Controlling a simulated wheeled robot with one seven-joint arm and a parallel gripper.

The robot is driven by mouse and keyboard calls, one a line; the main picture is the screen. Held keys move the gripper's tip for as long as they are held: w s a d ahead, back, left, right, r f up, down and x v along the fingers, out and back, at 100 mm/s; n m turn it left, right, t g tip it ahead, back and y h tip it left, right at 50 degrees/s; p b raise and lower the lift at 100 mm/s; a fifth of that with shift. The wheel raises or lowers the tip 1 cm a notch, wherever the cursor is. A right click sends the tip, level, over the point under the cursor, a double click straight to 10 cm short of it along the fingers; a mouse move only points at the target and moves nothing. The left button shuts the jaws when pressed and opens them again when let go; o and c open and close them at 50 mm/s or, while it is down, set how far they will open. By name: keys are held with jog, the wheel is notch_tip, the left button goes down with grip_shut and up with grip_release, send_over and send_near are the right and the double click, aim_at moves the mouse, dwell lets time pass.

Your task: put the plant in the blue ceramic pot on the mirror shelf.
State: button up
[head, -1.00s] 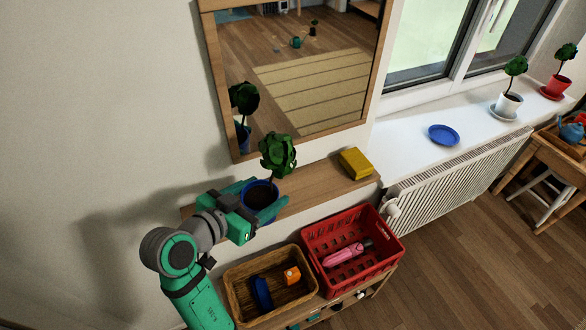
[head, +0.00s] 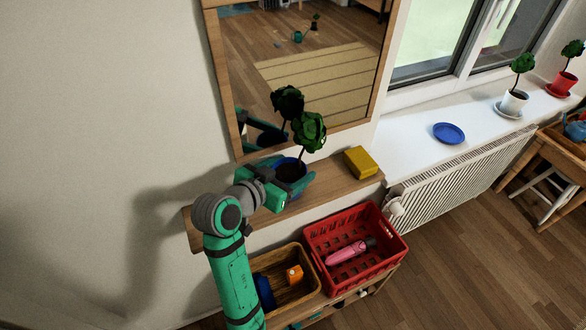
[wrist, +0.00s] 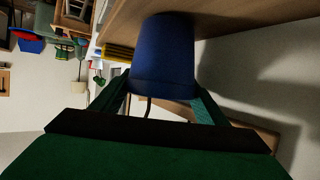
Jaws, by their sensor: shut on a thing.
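The plant in the blue ceramic pot has a round green crown (head: 309,131) on a thin stem, and its blue pot (head: 291,164) is at the mirror shelf (head: 340,180). My gripper (head: 285,182) is shut on the blue pot from the left front. In the wrist view the blue pot (wrist: 163,55) sits between my two fingers, its base close to the wooden shelf surface (wrist: 225,14). I cannot tell whether the base touches the shelf. The plant looks upright. The mirror (head: 310,70) behind shows its reflection.
A yellow box (head: 361,162) stands on the shelf, right of the pot. Below are a wicker basket (head: 306,289) and a red crate (head: 316,222). A blue saucer (head: 449,133), a white-potted plant (head: 514,102) and a red-potted plant (head: 563,82) are on the windowsill.

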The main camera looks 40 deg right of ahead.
jog(key=shift+w, duration=0.1)
jog(key=shift+s, duration=0.25)
jog(key=shift+a, duration=0.1)
jog(key=shift+f, duration=0.15)
jog(key=o, duration=1.5)
jog(key=v, duration=1.2)
